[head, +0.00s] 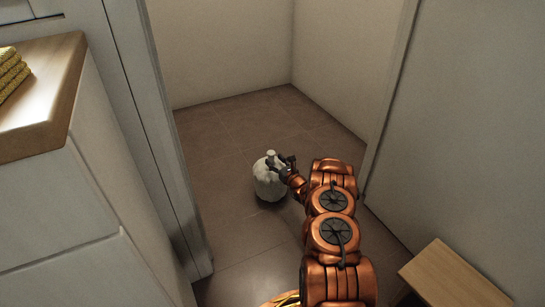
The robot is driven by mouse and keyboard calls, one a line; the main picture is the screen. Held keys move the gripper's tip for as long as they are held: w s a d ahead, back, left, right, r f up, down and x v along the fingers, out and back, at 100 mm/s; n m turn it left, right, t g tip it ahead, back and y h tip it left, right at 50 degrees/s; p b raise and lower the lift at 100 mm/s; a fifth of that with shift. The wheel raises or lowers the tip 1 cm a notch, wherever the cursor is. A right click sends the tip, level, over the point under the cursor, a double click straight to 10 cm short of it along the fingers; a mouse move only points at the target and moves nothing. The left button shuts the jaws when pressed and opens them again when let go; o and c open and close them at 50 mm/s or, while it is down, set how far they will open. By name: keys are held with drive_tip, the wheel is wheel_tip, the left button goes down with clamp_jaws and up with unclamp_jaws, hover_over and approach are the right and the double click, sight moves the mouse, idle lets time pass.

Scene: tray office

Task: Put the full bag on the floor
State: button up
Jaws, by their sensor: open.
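The full bag (268,184) is white and rounded, with a narrow gathered top. It is upright on the brown tiled floor (235,215), or very close to it, just inside the doorway. My gripper (284,163) is open at the right side of the bag's top. The fingers are small and dark here, and I cannot tell whether they touch the bag. My copper-coloured arm hides the floor to the right of the bag.
A white cabinet with a wooden top (62,85) and yellow folded cloths (12,75) stands at left. Door frames (165,150) flank the opening. A low wooden bench (452,277) is at lower right. The tiled floor behind the bag is clear.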

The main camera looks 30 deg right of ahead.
drive_tip(key=s+p, duration=0.2)
drive_tip(key=s, duration=0.6)
drive_tip(key=shift+s+d+p, duration=0.15)
drive_tip(key=shift+s+p, duration=0.2)
drive_tip(key=shift+s, duration=0.05)
